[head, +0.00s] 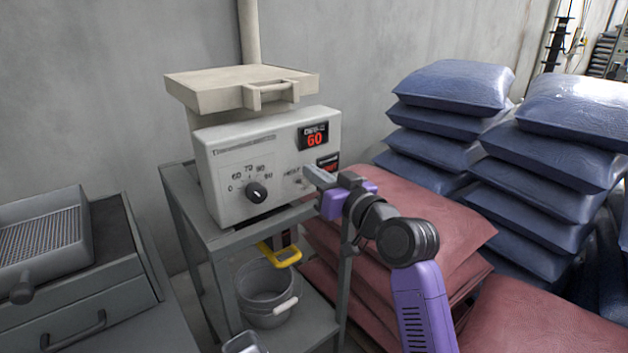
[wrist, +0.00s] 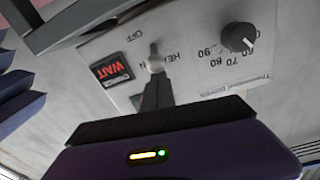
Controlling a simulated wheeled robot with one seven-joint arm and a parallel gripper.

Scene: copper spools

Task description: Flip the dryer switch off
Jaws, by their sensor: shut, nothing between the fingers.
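The dryer (head: 222,165) is a pale box with a hopper lid on a grey stand. Its front panel has a black dial (head: 256,192) and a small toggle switch beside the HEAT label. In the wrist view, the toggle switch (wrist: 155,59) is a light round mount with a short lever, between the OFF and HEAT lettering. My gripper (head: 310,176) is shut and empty at the right part of the panel. In the wrist view its dark fingertips (wrist: 157,88) are right at the switch. I cannot tell whether they touch it.
A GO sign (head: 314,136) and a WAIT sign (wrist: 112,70) are on the panel. Red sacks (head: 420,215) and blue sacks (head: 455,85) are stacked to the right. A grey bucket (head: 265,290) stands on the lower shelf. A drawer cabinet (head: 75,300) is at left.

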